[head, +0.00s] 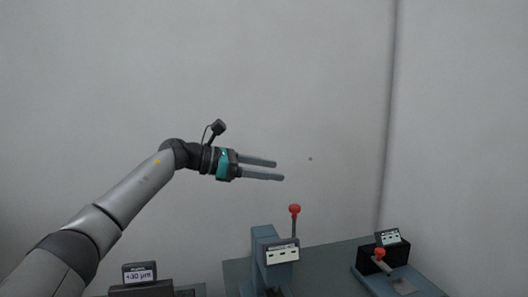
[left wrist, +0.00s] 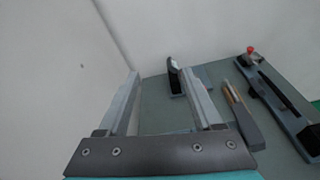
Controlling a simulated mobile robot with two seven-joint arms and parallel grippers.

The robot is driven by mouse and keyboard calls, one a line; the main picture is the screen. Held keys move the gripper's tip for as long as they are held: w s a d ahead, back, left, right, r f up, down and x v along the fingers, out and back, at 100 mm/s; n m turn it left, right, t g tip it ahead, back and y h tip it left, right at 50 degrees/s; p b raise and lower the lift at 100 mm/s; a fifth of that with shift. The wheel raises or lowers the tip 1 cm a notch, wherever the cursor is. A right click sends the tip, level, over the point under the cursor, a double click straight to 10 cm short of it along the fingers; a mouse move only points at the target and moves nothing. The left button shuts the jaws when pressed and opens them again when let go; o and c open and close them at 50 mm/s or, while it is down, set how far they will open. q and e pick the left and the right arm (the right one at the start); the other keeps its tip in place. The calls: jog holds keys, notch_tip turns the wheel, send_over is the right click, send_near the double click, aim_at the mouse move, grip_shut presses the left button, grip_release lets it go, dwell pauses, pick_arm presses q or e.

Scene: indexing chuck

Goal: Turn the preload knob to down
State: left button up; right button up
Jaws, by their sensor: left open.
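My left gripper (head: 279,171) is open and empty, held in the air against the wall, above and left of the bench fixtures. Its two fingers also show apart in the left wrist view (left wrist: 160,75), with nothing between them. I cannot tell for sure which part is the preload knob. A blue-grey fixture (head: 262,243) at the middle bottom has a label plate and a lever with a red ball (head: 295,209). At the right, a small red knob (head: 379,253) sits by a black block. My right gripper is not in view.
A small display (head: 140,273) stands at the lower left. The green-grey bench (head: 330,262) carries the fixtures. The left wrist view shows a small black fixture (left wrist: 174,78), a grey block with brown rods (left wrist: 234,97) and a long rail with a red knob (left wrist: 250,50).

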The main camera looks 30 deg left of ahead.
pick_arm(q)
jog(key=shift+w+a+r+n+t, duration=0.2)
jog(key=shift+r+t, duration=0.15)
jog(key=shift+r, duration=0.25)
jog(key=shift+w+a+r+n+t, duration=0.15)
jog(key=shift+w+r+t, duration=0.1)
jog(key=shift+r+t, duration=0.25)
jog(key=shift+w+a+r+n+t, duration=0.15)
jog(key=shift+w+r+t, duration=0.1)
jog(key=shift+r, duration=0.4)
jog(key=shift+c, duration=0.2)
